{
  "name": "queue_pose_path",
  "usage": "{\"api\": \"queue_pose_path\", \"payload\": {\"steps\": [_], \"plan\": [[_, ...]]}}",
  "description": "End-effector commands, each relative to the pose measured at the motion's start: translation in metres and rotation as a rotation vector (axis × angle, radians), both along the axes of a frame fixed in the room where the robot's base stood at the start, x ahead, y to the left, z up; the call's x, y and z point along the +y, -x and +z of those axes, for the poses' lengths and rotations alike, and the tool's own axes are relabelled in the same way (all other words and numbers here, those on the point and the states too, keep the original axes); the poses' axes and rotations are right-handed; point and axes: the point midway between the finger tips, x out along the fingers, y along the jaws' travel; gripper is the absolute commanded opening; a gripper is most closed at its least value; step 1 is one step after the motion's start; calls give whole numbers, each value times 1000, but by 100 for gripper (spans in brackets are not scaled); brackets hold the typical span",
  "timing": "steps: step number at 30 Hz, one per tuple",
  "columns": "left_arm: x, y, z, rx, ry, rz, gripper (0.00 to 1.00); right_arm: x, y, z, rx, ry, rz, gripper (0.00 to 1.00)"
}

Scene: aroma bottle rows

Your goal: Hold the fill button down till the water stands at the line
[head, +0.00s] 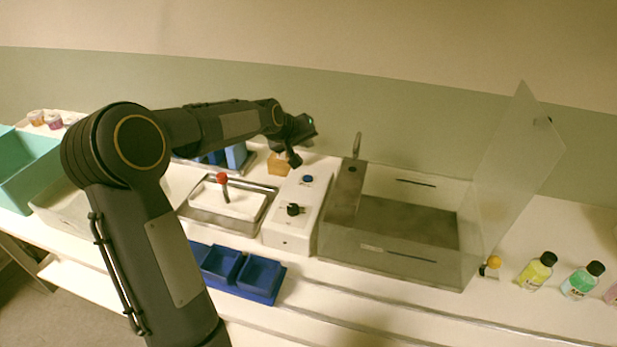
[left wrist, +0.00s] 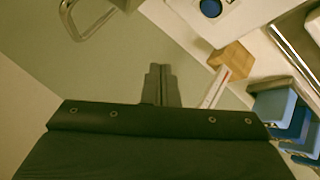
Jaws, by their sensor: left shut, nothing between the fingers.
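A blue button (head: 308,179) sits on top of a white control box (head: 290,232), above a black knob (head: 293,210). It also shows at the top edge of the left wrist view (left wrist: 211,8). A clear tank (head: 388,266) stands right of the box, with a dark strip on its back wall and one on its front wall. I cannot make out a water surface. A metal spout (head: 357,146) rises at the tank's back left. My left gripper (head: 294,161) is shut and empty, behind the button and apart from it; its closed fingers show in the left wrist view (left wrist: 160,70).
A wooden block (head: 278,165) is beside my left gripper. A tray with a red-topped lever (head: 222,179) stands left of the box, with blue bins (head: 240,270) in front. A clear panel (head: 519,150) stands tilted at the tank's right, near small bottles (head: 536,270).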

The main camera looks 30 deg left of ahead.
Motion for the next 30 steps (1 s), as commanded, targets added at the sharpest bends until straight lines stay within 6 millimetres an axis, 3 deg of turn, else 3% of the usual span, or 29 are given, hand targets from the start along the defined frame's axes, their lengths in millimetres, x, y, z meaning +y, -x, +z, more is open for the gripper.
{"api": "queue_pose_path", "payload": {"steps": [8, 21, 30], "plan": [[0, 0, -24, 1, 0, 0, 0, 0, 0, -17, 0, 0, 0, 50], [0, 0, -83, 1, -1, -1, 0, 0, 0, -60, 0, 0, 0, 50], [0, 0, -87, 1, 0, -1, 0, 0, 0, -63, 0, 0, 0, 50]]}}
